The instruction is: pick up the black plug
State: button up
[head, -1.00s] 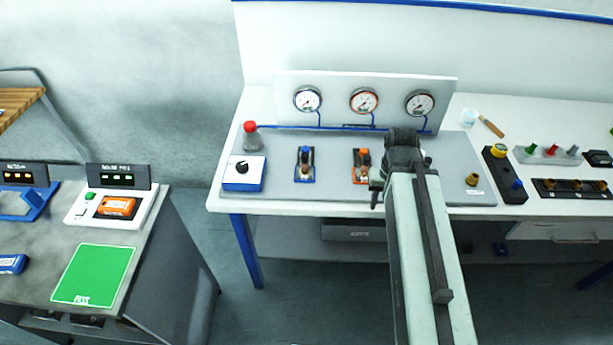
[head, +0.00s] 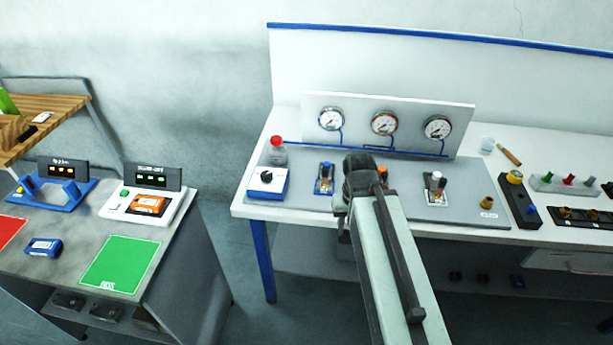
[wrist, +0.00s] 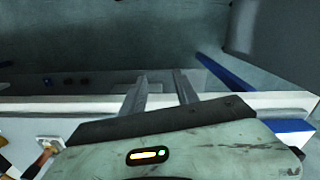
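I cannot pick out a black plug with certainty. A row of small coloured plugs (head: 569,181) stands on a grey strip at the right of the bench, one green and one red; the third's colour is unclear. Small dark pieces (head: 455,277) lie on the shelf under the bench, and dark spots also show in the wrist view (wrist: 83,81). My gripper (wrist: 160,76) shows two fingers apart with nothing between them, near the bench's front edge. In the head view my arm hides most of it and part of the panel.
A black block with yellow and blue knobs (head: 518,202) stands right. A separate table with a green pad (head: 120,264) stands left.

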aim_at(324, 170)
jog(key=u, duration=0.1)
jog(key=k, duration=0.65)
jog(key=u, duration=0.4)
jog(key=i, duration=1.1)
jog(key=u, duration=0.95)
jog(key=i, duration=0.35)
jog(key=z, duration=0.1)
jog(key=k, duration=0.85)
jog(key=u, duration=0.15)
jog(key=i, duration=0.9)
jog(key=z, duration=0.05)
